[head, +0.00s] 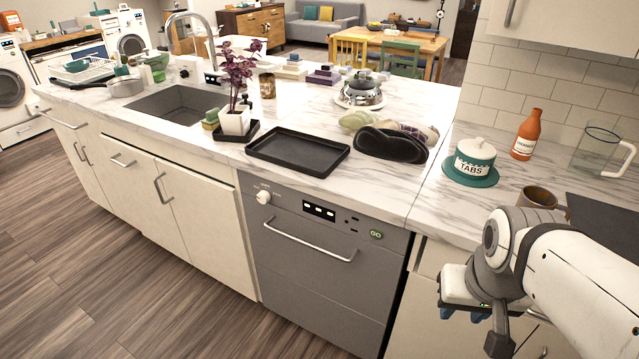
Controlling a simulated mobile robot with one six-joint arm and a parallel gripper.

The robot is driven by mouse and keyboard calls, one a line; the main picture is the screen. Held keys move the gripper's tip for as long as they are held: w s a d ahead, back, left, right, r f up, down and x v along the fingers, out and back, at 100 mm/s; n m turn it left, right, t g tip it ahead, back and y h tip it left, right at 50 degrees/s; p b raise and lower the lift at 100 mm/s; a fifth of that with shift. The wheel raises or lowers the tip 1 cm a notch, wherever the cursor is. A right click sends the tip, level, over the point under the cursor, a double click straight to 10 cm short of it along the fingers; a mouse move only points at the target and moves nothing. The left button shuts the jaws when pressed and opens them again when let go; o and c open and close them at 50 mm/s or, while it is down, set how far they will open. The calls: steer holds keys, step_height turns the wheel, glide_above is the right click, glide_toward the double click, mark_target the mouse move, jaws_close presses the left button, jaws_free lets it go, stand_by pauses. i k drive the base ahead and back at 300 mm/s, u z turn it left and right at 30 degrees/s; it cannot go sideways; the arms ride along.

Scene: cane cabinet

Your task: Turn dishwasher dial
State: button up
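The dishwasher (318,272) is a grey front built into the counter, with its door closed. Its dial (263,197) is a small white round knob at the upper left of the control panel. My gripper (477,337) is at the lower right, pointing down, well to the right of the dishwasher and touching nothing that I can see. Its fingers are partly hidden, and their opening is unclear.
A black tray (298,152), a potted purple plant (236,122) and a dark oblong item (391,146) stand on the counter above the dishwasher. A teal TABS jar (474,160) and a brown mug (537,197) are near my arm. The floor before the dishwasher is clear.

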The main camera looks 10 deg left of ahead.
mark_target(262, 197)
steer(key=z, duration=1.5)
steer(key=k, duration=1.6)
steer(key=u, duration=0.95)
steer(key=i, duration=1)
steer(key=u, duration=0.1)
